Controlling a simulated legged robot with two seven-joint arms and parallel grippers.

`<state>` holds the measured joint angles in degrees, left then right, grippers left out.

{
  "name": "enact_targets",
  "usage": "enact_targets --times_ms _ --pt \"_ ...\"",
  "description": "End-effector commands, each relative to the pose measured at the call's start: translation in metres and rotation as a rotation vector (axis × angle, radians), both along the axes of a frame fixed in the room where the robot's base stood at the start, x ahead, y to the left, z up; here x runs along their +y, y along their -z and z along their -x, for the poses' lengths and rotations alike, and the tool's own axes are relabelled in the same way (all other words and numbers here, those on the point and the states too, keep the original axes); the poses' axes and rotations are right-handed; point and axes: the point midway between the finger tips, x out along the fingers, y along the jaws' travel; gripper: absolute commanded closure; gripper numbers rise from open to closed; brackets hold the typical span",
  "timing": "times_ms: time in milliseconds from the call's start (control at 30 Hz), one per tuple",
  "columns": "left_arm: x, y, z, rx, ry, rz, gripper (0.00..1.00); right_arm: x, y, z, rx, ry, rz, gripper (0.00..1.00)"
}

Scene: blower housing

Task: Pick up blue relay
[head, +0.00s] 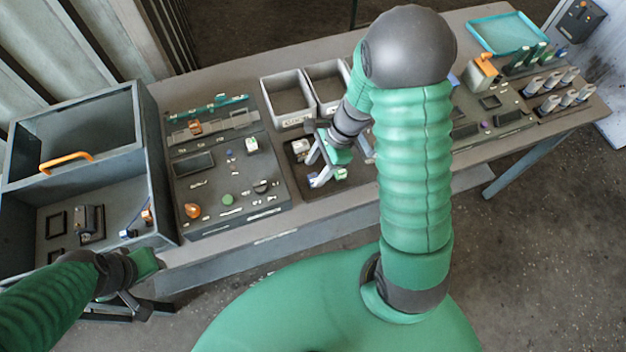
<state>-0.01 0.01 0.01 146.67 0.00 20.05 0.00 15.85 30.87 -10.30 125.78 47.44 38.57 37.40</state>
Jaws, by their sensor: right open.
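My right gripper (322,166) reaches down over a small dark tray (352,184) in the middle of the bench. Its jaws are open. A pale block (301,147) sits at the tray's back left. My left gripper (140,304) hangs in front of the bench at lower left, away from the tray; its jaw opening is unclear.
Two grey bins (288,98) stand behind the tray. A dark panel (232,218) with small parts lies left, beside an open grey cabinet (68,128) with an orange handle. A teal tray (507,34) and racks of parts are at right. My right arm hides part of the bench.

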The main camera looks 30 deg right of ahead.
Motion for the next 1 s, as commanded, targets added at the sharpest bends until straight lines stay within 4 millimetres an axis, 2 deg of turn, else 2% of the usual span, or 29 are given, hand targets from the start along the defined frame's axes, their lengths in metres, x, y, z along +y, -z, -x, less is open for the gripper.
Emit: enact_targets --times_ms 200,300,500,867,900,1000 --pt "0.0 0.001 0.0 0.0 0.0 0.0 0.64 0.013 0.038 0.001 0.004 -0.001 -0.002 0.47" --pt "0.0 0.002 0.0 0.0 0.0 0.0 0.64 0.016 0.045 0.0 0.002 0.0 -0.001 0.47" --pt "0.0 0.002 0.0 0.0 0.0 0.0 0.64 0.016 0.044 0.0 0.0 -0.001 0.0 0.49" --pt "0.0 0.002 0.0 0.0 0.0 0.0 0.64 0.016 0.044 0.0 0.001 0.0 0.0 0.96" --pt "0.0 0.002 0.0 0.0 0.0 0.0 0.64 0.016 0.044 0.0 0.001 0.0 0.0 0.99" --pt "0.0 0.002 0.0 0.0 0.0 0.0 0.64 0.016 0.044 0.0 0.001 -0.001 0.0 0.99"
